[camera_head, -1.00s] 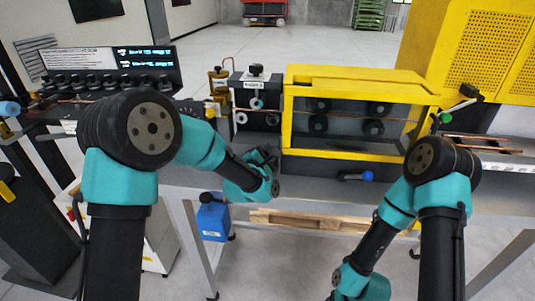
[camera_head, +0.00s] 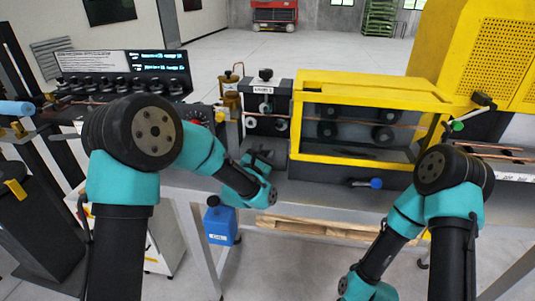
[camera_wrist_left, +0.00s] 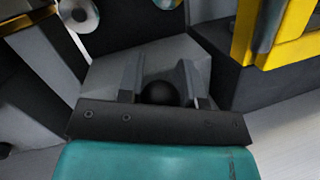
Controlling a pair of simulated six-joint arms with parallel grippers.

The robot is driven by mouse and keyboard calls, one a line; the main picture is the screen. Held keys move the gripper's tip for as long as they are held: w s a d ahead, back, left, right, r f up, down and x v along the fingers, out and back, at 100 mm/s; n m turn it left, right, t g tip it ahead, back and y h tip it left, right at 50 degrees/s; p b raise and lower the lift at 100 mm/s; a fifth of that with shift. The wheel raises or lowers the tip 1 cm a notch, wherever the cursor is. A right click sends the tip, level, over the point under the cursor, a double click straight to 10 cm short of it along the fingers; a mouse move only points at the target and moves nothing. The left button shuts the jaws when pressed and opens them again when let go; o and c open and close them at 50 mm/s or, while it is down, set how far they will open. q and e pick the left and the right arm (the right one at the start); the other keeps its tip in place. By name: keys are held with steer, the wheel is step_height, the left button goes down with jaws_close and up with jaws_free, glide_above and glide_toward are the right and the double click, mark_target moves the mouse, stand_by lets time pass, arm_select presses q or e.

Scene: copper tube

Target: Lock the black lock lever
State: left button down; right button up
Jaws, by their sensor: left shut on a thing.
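In the left wrist view, a black ball knob (camera_wrist_left: 158,92) sits between the two fingers of my left gripper (camera_wrist_left: 160,82). It looks like the end of the black lock lever; the rest of the lever is hidden. The fingers are shut on it. In the head view, my left gripper (camera_head: 258,160) is low at the front of the bench, below the small black roller unit (camera_head: 268,107) and left of the yellow-framed guard (camera_head: 295,120). The lever cannot be made out there. My right arm reaches down at the lower right, and its gripper is out of the picture.
A blue-tipped handle (camera_head: 376,183) sticks out below the yellow guard. A copper tube (camera_head: 405,124) runs through the machine. A control panel (camera_head: 122,72) stands at the back left. A blue container (camera_head: 220,225) is under the bench. A green-tipped lever (camera_head: 458,126) is at the right.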

stand_by(0.4)
arm_select(q)
steer(key=c, duration=0.8)
jaws_free()
steer(key=shift+a, duration=0.1)
steer(key=v, duration=1.7)
steer(key=shift+s+f, duration=0.1)
steer(key=shift+s, duration=0.1)
